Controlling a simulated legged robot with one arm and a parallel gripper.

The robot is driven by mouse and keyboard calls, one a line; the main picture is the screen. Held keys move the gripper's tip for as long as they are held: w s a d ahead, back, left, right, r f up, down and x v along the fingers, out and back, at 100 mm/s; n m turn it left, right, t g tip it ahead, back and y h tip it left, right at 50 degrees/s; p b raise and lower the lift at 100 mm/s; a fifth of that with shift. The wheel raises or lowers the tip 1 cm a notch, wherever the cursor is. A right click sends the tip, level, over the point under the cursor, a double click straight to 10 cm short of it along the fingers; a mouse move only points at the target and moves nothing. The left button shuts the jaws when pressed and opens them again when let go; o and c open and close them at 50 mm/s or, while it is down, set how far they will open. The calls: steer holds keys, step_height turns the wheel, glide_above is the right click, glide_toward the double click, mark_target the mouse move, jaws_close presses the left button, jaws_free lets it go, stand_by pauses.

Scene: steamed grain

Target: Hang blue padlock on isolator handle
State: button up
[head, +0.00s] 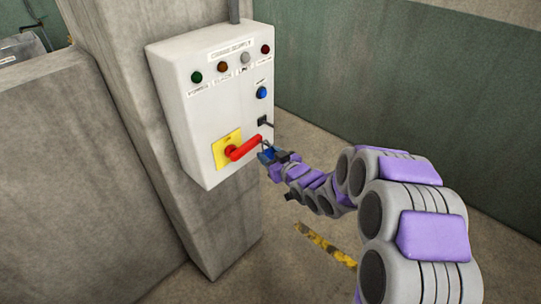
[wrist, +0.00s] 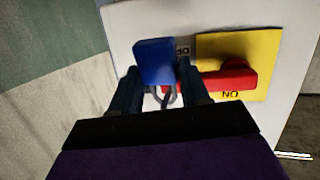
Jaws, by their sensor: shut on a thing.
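The blue padlock (wrist: 155,62) is held between the two dark fingers of my gripper (wrist: 160,72) in the wrist view. Its grey shackle (wrist: 166,98) shows below the body, between the fingers. The red isolator handle (wrist: 228,78) sits on a yellow plate (wrist: 225,46), right beside and partly behind the right finger. Red also shows near the shackle; I cannot tell whether the shackle is around the handle or only in front of it. In the head view, my gripper (head: 271,155) and the padlock (head: 267,154) are at the free end of the red handle (head: 245,148).
The white control box (head: 208,160) is mounted on a concrete pillar (head: 225,240). It carries several indicator lamps, a blue button (head: 261,92) and a small black fitting (head: 264,121) just above my gripper. Open floor lies to the right.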

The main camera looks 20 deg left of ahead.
steer(key=shift+a, duration=0.1)
steer(key=o, duration=0.9)
steer(key=shift+a, duration=0.25)
steer(key=shift+o, duration=1.3)
steer(key=shift+d, duration=0.25)
steer(key=shift+d, duration=0.1)
steer(key=shift+s+d, duration=0.1)
steer(key=b+v, duration=0.7)
steer(key=v, duration=1)
